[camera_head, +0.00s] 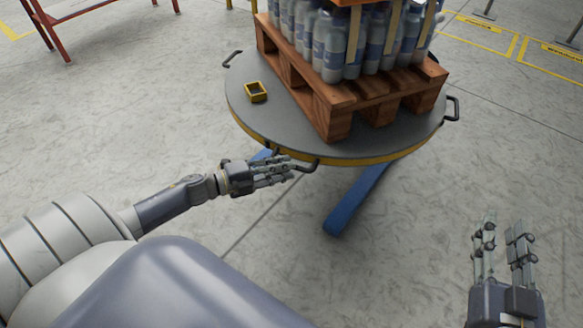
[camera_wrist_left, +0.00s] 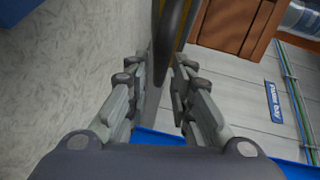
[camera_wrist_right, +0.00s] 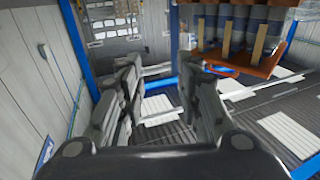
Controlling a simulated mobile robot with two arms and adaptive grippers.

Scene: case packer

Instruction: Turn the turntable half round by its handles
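The turntable (camera_head: 285,125) is a round grey disc with a yellow rim, at the top centre of the head view. It carries a wooden pallet (camera_head: 337,125) with bottles (camera_head: 335,50). Dark handles stick out at its near edge (camera_head: 305,166), right edge (camera_head: 454,108) and far left edge (camera_head: 232,58). My left gripper (camera_head: 290,170) is at the near handle. In the left wrist view that handle (camera_wrist_left: 174,40) reaches between the fingertips, with a gap still showing. My right gripper (camera_head: 502,232) is open and empty at the lower right, away from the turntable.
Blue floor legs (camera_head: 355,195) stick out below the turntable. A red frame (camera_head: 65,20) stands at the upper left. The floor (camera_head: 420,225) between turntable and right gripper is clear.

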